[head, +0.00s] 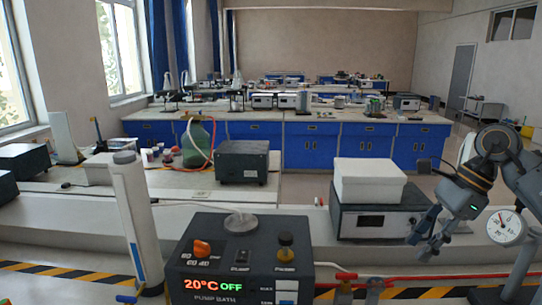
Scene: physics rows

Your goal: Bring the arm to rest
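My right arm comes in from the right edge. Its gripper (424,246) hangs with the fingers pointing down and to the left, beside the white box and the dark instrument. The two fingers look spread apart, with nothing visible between them. My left gripper is not in view.
A pump bath (240,258) reading "20°C OFF" stands front centre, with a white column (136,225) to its left. A white box (368,181) sits on a dark instrument (376,221) near my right gripper. A pressure gauge (506,227) and red-handled piping (360,277) are at lower right.

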